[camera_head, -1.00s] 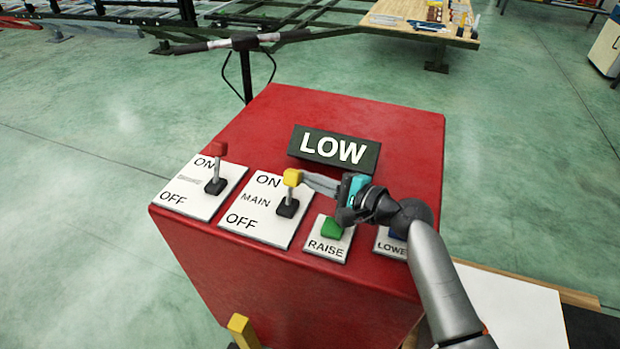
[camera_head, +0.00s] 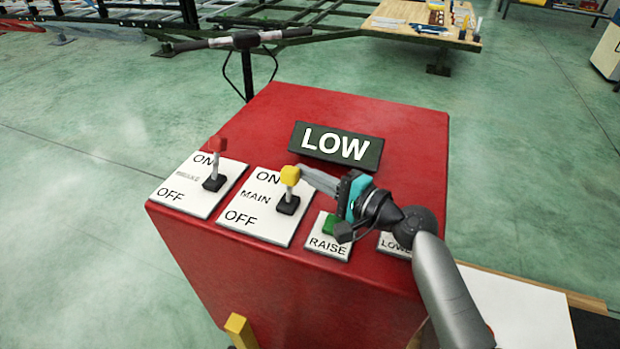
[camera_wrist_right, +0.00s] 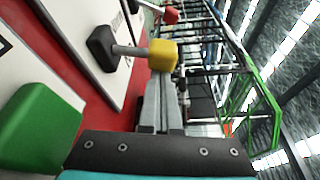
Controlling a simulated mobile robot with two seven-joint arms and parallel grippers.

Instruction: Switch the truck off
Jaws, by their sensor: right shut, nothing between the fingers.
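The red control box (camera_head: 300,280) carries a yellow-topped MAIN lever (camera_head: 290,175) on a white plate (camera_head: 256,207), its knob tipped toward the ON side. My right gripper (camera_head: 306,170) is shut and empty, with its fingertips right beside the yellow knob. In the right wrist view the yellow knob (camera_wrist_right: 162,55) sits at the tips of the shut fingers (camera_wrist_right: 160,95); whether they touch I cannot tell. The red-topped lever (camera_head: 217,145), on the left plate (camera_head: 201,186), is also toward ON. My left gripper is not in view.
The green RAISE button (camera_head: 330,224) is partly behind my right gripper, and the LOWER plate (camera_head: 394,244) is partly covered by my arm. A LOW sign (camera_head: 336,145) stands behind the levers. A yellow post (camera_head: 238,328) is in front. Open floor lies to the left.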

